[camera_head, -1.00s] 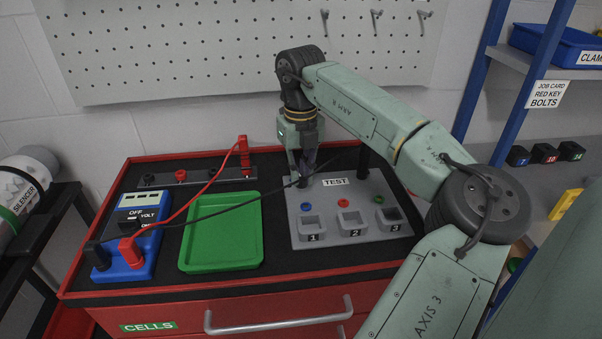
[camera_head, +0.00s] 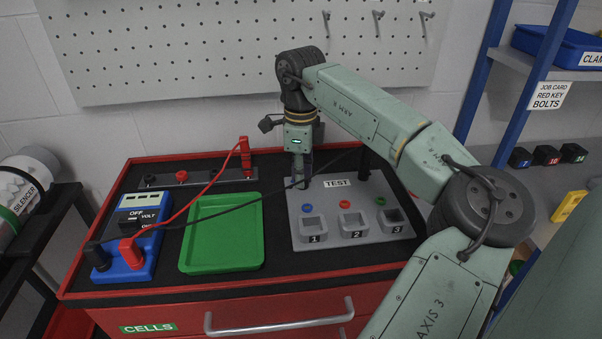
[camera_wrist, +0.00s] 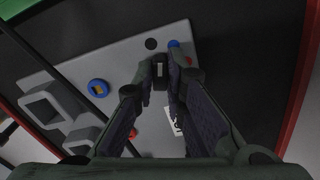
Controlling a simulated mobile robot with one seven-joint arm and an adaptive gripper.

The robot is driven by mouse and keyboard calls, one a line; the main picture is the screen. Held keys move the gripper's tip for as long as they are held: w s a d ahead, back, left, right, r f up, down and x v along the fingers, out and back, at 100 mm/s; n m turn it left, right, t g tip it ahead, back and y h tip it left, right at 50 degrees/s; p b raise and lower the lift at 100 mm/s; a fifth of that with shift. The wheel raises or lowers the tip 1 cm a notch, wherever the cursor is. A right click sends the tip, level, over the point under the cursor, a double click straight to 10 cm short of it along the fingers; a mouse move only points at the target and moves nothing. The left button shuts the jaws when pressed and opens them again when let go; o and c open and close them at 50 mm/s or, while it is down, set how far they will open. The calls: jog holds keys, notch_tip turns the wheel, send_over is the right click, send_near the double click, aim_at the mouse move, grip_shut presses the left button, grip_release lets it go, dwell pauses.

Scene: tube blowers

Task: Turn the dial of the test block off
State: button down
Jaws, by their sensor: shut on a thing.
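The grey test block (camera_head: 340,236) lies on the right of the black bench top, with a TEST label (camera_head: 337,183), three numbered sockets and blue, red and green spots. My gripper (camera_head: 302,183) points down at the block's back left corner. In the wrist view, my fingertips (camera_wrist: 160,80) are closed on the dial (camera_wrist: 160,69), a small dark knob with a pale mark. The fingers hide most of the dial, and I cannot read its setting. In the head view the gripper covers it.
A red lead (camera_head: 200,190) runs to a red plug (camera_head: 245,155). A green tray (camera_head: 222,240) lies left of the block.

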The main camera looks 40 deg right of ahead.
jog(key=shift+n, duration=1.9)
jog(key=c, duration=1.6)
grip_release()
jog(key=shift+c, duration=0.2)
notch_tip(320, 180, up, 12)
